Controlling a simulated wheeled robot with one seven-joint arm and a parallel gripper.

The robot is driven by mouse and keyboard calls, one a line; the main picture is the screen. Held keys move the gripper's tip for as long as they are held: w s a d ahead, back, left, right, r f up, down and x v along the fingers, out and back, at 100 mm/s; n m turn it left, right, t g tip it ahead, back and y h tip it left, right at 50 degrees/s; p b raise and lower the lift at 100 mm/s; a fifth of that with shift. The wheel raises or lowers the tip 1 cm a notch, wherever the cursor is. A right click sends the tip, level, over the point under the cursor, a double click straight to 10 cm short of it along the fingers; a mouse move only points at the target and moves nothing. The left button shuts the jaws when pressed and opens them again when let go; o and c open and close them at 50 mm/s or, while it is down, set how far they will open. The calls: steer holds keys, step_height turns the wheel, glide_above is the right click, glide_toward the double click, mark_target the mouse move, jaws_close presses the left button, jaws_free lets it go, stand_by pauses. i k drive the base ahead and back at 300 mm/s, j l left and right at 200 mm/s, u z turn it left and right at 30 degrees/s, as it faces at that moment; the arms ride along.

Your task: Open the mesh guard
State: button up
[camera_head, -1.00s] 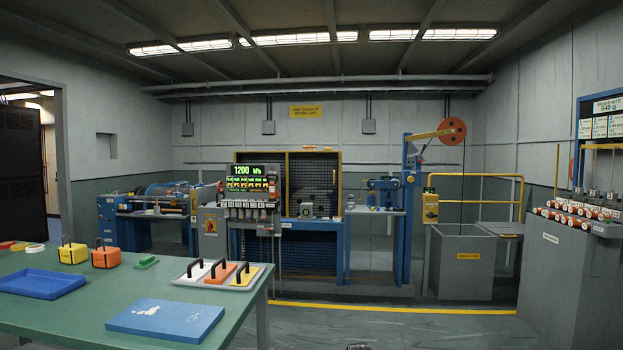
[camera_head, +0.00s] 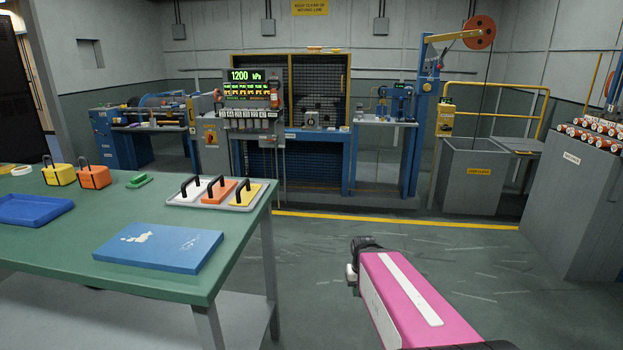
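The mesh guard (camera_head: 320,82) is a dark mesh panel in a yellow frame, on the right half of the blue-framed cabinet at the back wall. It looks shut, with a yellow upright bar along its right side. Some grey machinery shows at its lower part. A pink and white link of my arm (camera_head: 415,300) reaches in from the bottom right, well short of the cabinet. No gripper fingers can be made out.
A green table (camera_head: 150,275) with a blue board, tray and blocks stands at the left. A control panel (camera_head: 250,95) reading 1200 kPa stands before the cabinet's left half. Open floor (camera_head: 330,240) with a yellow line (camera_head: 400,221) lies ahead. A grey bin (camera_head: 475,172) stands right.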

mark_target(327, 64)
steer(key=i, duration=3.65)
